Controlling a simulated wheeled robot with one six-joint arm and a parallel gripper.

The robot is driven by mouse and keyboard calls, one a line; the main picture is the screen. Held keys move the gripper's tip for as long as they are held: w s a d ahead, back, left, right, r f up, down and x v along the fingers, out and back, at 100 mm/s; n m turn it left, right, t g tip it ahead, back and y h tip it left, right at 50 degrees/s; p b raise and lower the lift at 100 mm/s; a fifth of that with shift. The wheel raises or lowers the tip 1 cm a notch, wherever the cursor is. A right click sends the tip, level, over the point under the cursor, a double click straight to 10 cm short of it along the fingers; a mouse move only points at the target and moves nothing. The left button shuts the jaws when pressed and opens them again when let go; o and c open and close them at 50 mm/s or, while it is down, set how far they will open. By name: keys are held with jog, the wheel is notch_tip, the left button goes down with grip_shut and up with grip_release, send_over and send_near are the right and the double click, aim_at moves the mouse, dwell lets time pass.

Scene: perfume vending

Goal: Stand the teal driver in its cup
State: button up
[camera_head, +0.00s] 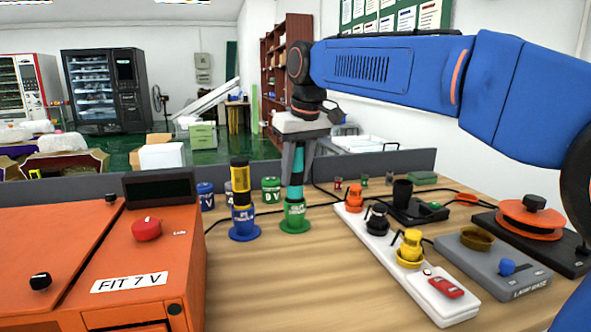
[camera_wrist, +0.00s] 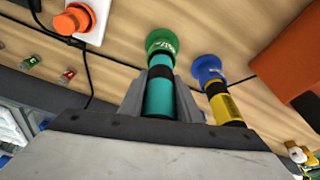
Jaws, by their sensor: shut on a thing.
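The teal driver (camera_head: 294,192) has a black band and stands upright at the mouth of the green cup (camera_head: 295,217). Its lower end is hidden by the cup, so how deep it sits cannot be told. My gripper (camera_head: 294,172) is shut on the upper part of the driver from above. In the wrist view the teal driver (camera_wrist: 160,98) lies between my gripper's fingers (camera_wrist: 160,90), with the green cup (camera_wrist: 161,42) beyond its end. The cup stands on the table.
A yellow driver (camera_head: 240,180) stands in a blue cup (camera_head: 243,224) just left of the green cup. An orange machine (camera_head: 150,265) fills the front left. A white power strip (camera_head: 385,245) with plugs lies to the right. Small jars stand behind the cups.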

aim_at(296, 183)
jog(key=shift+f, duration=1.6)
jog(key=o, duration=1.3)
jog(key=shift+c, duration=0.2)
